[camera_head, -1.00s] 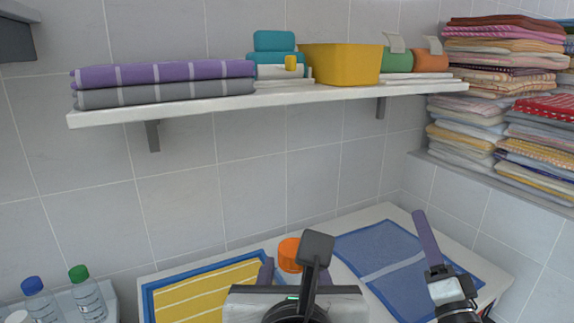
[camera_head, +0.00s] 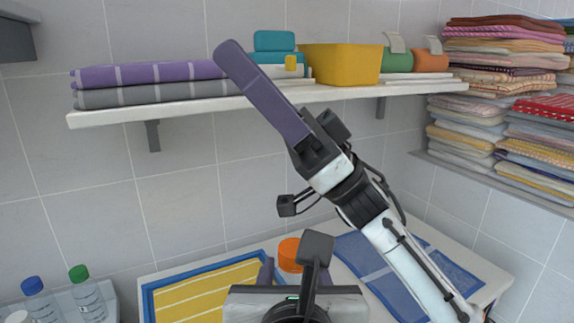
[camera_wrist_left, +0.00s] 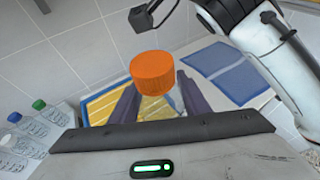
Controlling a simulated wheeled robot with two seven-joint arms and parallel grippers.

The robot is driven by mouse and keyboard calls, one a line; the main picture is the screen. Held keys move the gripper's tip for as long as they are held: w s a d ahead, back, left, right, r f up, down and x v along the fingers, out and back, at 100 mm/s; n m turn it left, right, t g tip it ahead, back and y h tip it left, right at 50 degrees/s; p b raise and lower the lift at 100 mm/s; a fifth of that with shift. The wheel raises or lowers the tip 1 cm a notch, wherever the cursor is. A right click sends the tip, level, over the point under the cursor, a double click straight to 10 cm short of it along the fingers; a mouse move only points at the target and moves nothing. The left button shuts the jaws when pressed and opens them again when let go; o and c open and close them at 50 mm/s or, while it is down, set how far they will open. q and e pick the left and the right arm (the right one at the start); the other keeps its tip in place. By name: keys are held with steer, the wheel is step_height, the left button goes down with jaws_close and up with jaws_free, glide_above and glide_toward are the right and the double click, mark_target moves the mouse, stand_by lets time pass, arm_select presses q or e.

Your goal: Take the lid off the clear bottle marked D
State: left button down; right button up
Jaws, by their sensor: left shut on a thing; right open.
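A clear bottle (camera_wrist_left: 155,107) with a ribbed orange lid (camera_wrist_left: 152,70) stands between the purple fingers of my left gripper (camera_wrist_left: 157,88), which is shut on its body. The lid also shows in the head view (camera_head: 289,255), low in the middle, on top of the bottle. No letter shows on the bottle's visible part. My right gripper (camera_head: 235,60) is raised in the head view, its long purple finger pointing up and left before the shelf. It is open and empty, above and apart from the lid. Its other finger is mostly hidden.
Bottles with blue (camera_head: 33,286) and green (camera_head: 79,273) lids stand at the lower left. A yellow towel in a blue frame (camera_head: 205,285) and a blue mat (camera_head: 365,255) lie on the table. The wall shelf (camera_head: 190,107) holds towels and a yellow bin (camera_head: 340,64).

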steer(key=s+a+f+n+g+h, duration=0.1)
steer(key=s+a+n+g+h, duration=0.5)
steer(key=s+a+h, duration=0.3)
steer(key=m+t+h, duration=0.8)
steer(key=t+h, duration=0.5)
steer(key=h, duration=0.5)
glide_above(287, 246)
steer(key=f, duration=0.8)
steer(key=shift+a+f, duration=0.2)
steer(key=shift+f, duration=0.1)
steer(key=shift+d+m, duration=0.2)
steer(key=shift+m, duration=0.1)
step_height(287, 246, down, 8)
steer(key=shift+r, duration=0.15)
